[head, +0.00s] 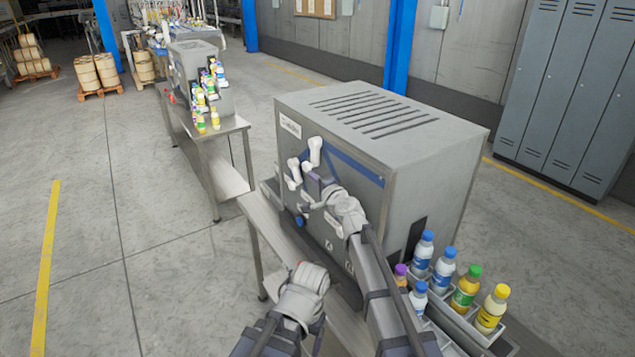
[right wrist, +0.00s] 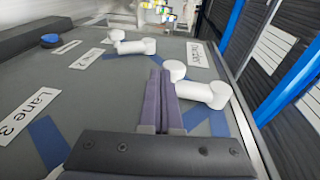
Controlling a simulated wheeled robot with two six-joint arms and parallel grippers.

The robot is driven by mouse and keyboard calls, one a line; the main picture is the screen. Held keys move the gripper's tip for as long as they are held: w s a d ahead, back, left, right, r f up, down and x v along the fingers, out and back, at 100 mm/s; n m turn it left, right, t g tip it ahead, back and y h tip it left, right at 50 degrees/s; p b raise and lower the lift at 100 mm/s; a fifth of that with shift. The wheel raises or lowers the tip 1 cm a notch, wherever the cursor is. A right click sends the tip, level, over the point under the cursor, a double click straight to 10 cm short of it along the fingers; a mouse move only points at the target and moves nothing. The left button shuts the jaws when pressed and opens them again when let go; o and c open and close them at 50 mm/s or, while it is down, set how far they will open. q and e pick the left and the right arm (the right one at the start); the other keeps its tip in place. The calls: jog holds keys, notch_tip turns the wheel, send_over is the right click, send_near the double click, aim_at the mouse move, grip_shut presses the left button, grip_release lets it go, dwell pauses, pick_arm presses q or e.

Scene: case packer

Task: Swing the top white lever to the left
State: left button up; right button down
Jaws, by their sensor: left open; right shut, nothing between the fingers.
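The top white lever (head: 314,150) is on the front of the grey machine (head: 400,115), its handle standing up from its hub. In the right wrist view this lever (right wrist: 204,93) lies just right of my fingers. A second white lever (head: 294,168) sits lower and to the left; it also shows in the right wrist view (right wrist: 133,46). My right gripper (head: 312,184) is shut and empty, its dark fingers (right wrist: 160,85) close beside the top lever; I cannot tell whether they touch it. My left gripper (head: 303,278) is open, low in front of the machine and away from the levers; its fingertips are hard to see.
A blue knob (head: 299,220) is lower on the panel; a "Lane 3" label (right wrist: 28,114) shows in the wrist view. A rack of bottles (head: 450,325) stands at lower right. Another table with bottles (head: 212,125) is behind left. The floor at left (head: 110,240) is clear.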

jog(key=shift+s+a+f+b+x, duration=0.1)
jog(key=shift+a+b+x, duration=0.1)
jog(key=shift+x, duration=1.05)
jog(key=shift+s+a+f+b+x, duration=0.1)
jog(key=shift+a+b+x, duration=0.05)
jog(key=shift+x, duration=1.1)
jog(key=shift+a, duration=0.1)
jog(key=f+v, duration=0.1)
jog(key=v, duration=0.6)
jog(key=shift+s+r+p, duration=0.3)
jog(key=shift+r+p, duration=0.15)
jog(key=shift+r, duration=0.1)
